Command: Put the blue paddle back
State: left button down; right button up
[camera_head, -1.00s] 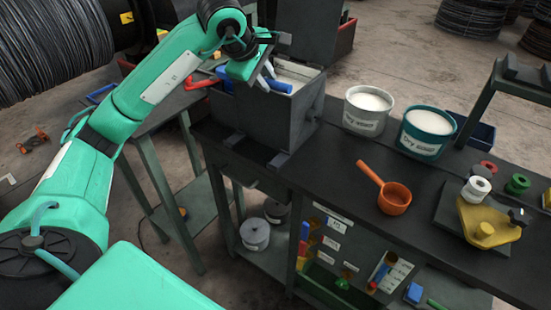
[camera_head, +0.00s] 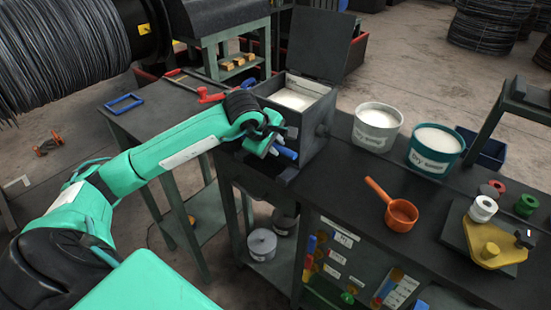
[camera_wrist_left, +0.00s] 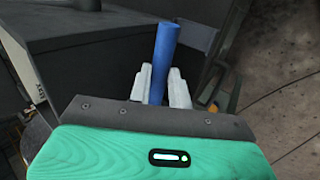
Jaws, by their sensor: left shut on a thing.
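My left gripper (camera_head: 267,146) is shut on the blue paddle (camera_head: 288,153), whose blue handle sticks out past the fingers. It is low at the front left of the dark grey box (camera_head: 309,128), which has its lid up and pale powder inside. In the left wrist view the blue paddle (camera_wrist_left: 166,50) stands between the two pale fingers (camera_wrist_left: 160,84), beside the dark box wall (camera_wrist_left: 85,75). The paddle's far end is hidden from both views. My right gripper is out of view.
A white tub (camera_head: 376,128) and a teal tub (camera_head: 435,148) of powder stand right of the box. An orange ladle (camera_head: 400,213) lies on the dark bench. A yellow fixture (camera_head: 490,246) is at the right.

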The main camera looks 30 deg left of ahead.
pick_arm(q)
jog(key=shift+f, duration=1.4)
notch_tip(320, 180, down, 3)
jog(key=shift+p, duration=0.5)
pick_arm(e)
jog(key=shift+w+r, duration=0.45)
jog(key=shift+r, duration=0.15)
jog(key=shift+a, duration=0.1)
pick_arm(q)
jog(key=shift+f+b, duration=0.45)
jog(key=shift+b, duration=0.25)
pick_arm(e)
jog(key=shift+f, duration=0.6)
pick_arm(q)
jog(key=c, duration=1.3)
grip_release()
jog(key=shift+r, duration=0.1)
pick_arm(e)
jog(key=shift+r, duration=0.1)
